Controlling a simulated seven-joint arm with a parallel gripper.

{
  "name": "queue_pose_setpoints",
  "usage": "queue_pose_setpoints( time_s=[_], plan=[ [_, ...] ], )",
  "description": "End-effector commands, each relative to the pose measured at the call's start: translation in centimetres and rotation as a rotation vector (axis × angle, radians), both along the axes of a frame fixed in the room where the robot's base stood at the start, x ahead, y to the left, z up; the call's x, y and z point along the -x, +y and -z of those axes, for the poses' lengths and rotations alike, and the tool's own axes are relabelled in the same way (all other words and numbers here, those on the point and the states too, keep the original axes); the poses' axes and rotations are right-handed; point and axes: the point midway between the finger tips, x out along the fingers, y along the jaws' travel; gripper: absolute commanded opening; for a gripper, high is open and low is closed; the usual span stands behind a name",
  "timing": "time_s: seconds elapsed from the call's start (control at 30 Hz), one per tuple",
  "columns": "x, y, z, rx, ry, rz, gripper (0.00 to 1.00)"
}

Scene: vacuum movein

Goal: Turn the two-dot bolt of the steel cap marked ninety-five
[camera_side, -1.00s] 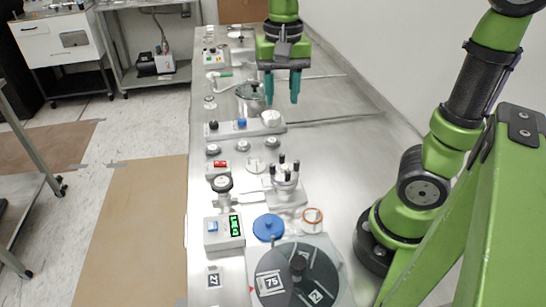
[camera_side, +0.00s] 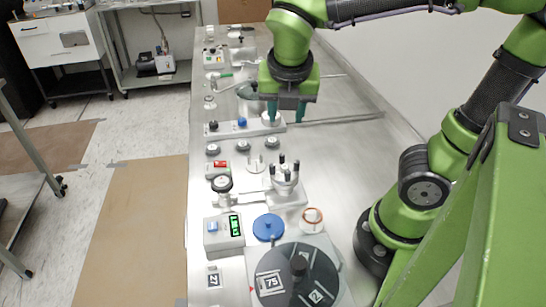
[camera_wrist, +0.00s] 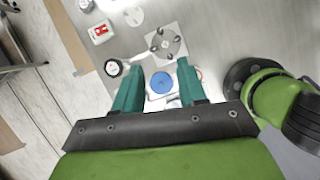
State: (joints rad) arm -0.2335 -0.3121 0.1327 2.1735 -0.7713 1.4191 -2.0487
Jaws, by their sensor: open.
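A pale steel cap (camera_side: 284,188) with several dark upright bolts stands on a light square base at mid-bench. In the wrist view the same cap (camera_wrist: 166,45) shows from above, ahead of my fingertips. I cannot read a ninety-five on it or make out dots on its bolts. My gripper (camera_side: 286,115) is open and empty, fingers pointing down, above the bench and farther from the side camera than the cap. In the wrist view my gripper's (camera_wrist: 159,70) two teal fingers stand apart, with nothing between them but the view of the bench below.
A dark disc (camera_side: 317,268) labelled 75 lies at the near end. Bare bench lies to the right of the cap.

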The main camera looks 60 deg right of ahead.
Motion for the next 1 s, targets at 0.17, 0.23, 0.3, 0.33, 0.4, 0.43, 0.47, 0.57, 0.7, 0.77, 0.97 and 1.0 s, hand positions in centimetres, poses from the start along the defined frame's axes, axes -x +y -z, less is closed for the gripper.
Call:
queue_pose_setpoints(
  time_s=[0.17, 0.23, 0.3, 0.33, 0.4, 0.43, 0.47, 0.57, 0.7, 0.77, 0.97, 1.0],
  plan=[
    [-0.2, -0.2, 0.6, 0.016, 0.023, -0.061, 0.41],
    [-0.3, -0.5, 1.4, 0.016, 0.023, -0.060, 0.41],
    [-0.5, -0.9, 2.5, 0.017, 0.026, -0.059, 0.41],
    [-0.6, -1.1, 3.0, 0.016, 0.026, -0.058, 0.41],
    [-1.0, -1.6, 4.4, 0.016, 0.027, -0.056, 0.41],
    [-1.1, -1.8, 5.0, 0.015, 0.027, -0.057, 0.41],
    [-1.2, -2.0, 5.7, 0.014, 0.028, -0.057, 0.41],
    [-1.7, -2.7, 7.7, 0.014, 0.028, -0.055, 0.41],
    [-2.4, -3.6, 10.5, 0.014, 0.028, -0.055, 0.41],
    [-2.7, -4.0, 11.7, 0.015, 0.028, -0.055, 0.41],
    [-3.4, -4.9, 14.4, 0.014, 0.024, -0.055, 0.41],
    [-3.5, -5.0, 14.8, 0.014, 0.022, -0.056, 0.41]
  ],
)
